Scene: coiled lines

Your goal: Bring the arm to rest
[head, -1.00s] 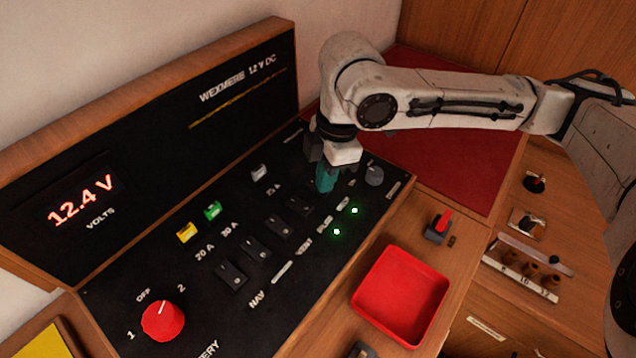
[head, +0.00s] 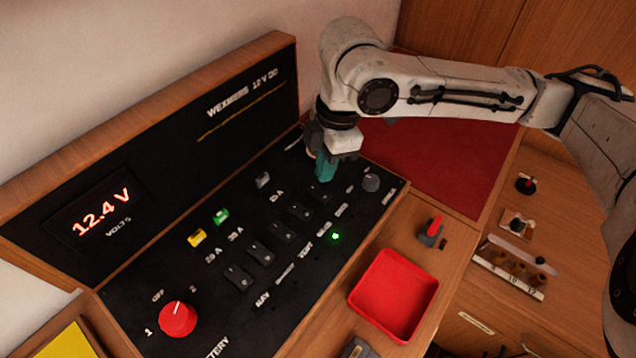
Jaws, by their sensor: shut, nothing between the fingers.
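My arm reaches in from the right over the black switch panel (head: 190,300). My gripper (head: 325,172) points down, its teal fingertips shut with nothing between them. It is over the far right part of the panel, close to the end of the row of black rocker switches (head: 262,255) and left of a grey knob (head: 371,182). The fingertips hide part of the panel there, and I cannot tell whether they touch it. One green light (head: 335,236) glows near the switch labels.
An upright board with a 12.4 V display (head: 100,214) stands behind the panel. A red battery knob (head: 178,319) is at the near left. A red tray (head: 393,295) and a small red-levered switch (head: 431,232) are on the wood at right. A red mat (head: 440,165) lies beyond.

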